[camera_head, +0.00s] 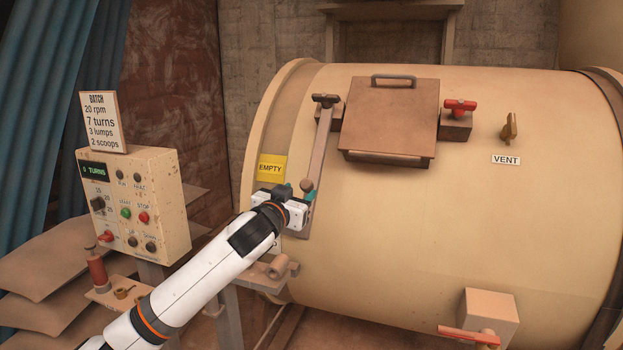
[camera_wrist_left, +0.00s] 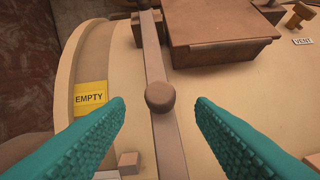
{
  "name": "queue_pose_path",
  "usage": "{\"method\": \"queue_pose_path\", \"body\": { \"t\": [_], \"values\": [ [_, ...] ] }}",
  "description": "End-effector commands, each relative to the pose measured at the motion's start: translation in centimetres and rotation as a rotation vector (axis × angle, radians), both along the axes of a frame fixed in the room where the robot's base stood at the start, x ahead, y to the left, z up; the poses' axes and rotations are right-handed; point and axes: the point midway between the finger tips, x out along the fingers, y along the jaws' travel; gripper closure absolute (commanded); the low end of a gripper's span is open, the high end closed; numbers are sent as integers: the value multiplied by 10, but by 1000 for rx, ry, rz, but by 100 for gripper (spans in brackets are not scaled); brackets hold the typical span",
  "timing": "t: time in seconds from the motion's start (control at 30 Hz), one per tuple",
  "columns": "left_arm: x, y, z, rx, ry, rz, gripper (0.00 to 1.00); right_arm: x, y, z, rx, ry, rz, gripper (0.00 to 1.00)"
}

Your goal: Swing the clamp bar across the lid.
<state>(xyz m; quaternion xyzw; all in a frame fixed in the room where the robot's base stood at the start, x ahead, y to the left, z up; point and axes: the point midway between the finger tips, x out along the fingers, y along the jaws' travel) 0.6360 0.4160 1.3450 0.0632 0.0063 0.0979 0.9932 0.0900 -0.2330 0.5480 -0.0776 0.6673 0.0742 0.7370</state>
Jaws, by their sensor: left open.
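The lid (camera_head: 390,120) is a brown square hatch with a grey handle on top of the cream drum. The clamp bar (camera_head: 318,160) is a long brown bar to the left of the lid. It runs down the drum from a dark pivot knob (camera_head: 325,99) and does not cross the lid. A round knob (camera_wrist_left: 160,96) stands on the bar near its lower end. My left gripper (camera_head: 309,191) is at this lower end. In the left wrist view its teal fingers (camera_wrist_left: 161,118) are open on either side of the bar and knob, apart from both. My right gripper is not in view.
A red-handled catch (camera_head: 458,112) sits on a block right of the lid. A vent valve (camera_head: 509,127) is further right. A yellow EMPTY sign (camera_head: 271,168) is on the drum left of the bar. A control box (camera_head: 140,203) stands at the left.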

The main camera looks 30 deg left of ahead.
Motion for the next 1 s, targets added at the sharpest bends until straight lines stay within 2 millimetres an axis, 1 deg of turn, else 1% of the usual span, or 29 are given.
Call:
{"method": "queue_pose_path", "body": {
  "t": [0.03, 0.2, 0.4, 0.6, 0.87, 0.97, 1.0],
  "values": [
    [11, 2, 5, -2, 0, 1, 50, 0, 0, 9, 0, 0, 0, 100],
    [40, 8, 4, -2, 0, 1, 50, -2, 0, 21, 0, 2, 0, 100],
    [63, 12, 2, -2, 1, 0, 50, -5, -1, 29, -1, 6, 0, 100],
    [72, 14, 0, 2, 1, 0, 50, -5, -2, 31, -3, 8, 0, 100],
    [73, 14, -1, 2, 1, -1, 50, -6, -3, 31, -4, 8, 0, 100],
    [73, 14, -1, 2, 1, -1, 65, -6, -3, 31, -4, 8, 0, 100],
    [73, 14, -1, 2, 1, -1, 72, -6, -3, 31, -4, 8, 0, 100]
  ]
}}
